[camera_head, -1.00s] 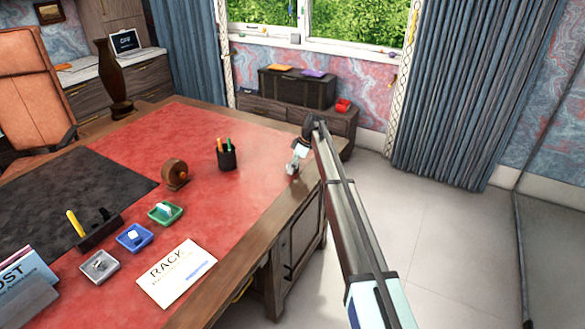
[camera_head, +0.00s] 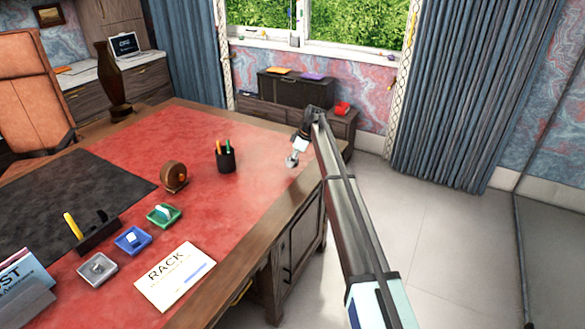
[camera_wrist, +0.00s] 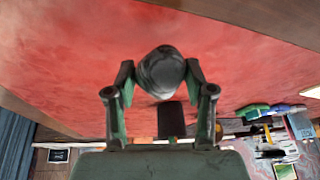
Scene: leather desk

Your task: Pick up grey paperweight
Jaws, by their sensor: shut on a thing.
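The grey paperweight (camera_wrist: 162,72) is a dark grey, rounded, shiny piece in the middle of the wrist view. My gripper (camera_wrist: 160,80) is shut on it, with one finger at its left side and one at its right. In the head view my gripper (camera_head: 292,160) is over the right part of the red desk top, near its wooden edge.
A dark pen cup (camera_head: 226,160) and a round brown tape dispenser (camera_head: 174,177) stand left of my gripper. Green (camera_head: 164,216), blue (camera_head: 133,240) and grey (camera_head: 97,268) trays and a RACK card (camera_head: 175,277) lie nearer. Red desk surface (camera_head: 240,205) around my gripper is clear.

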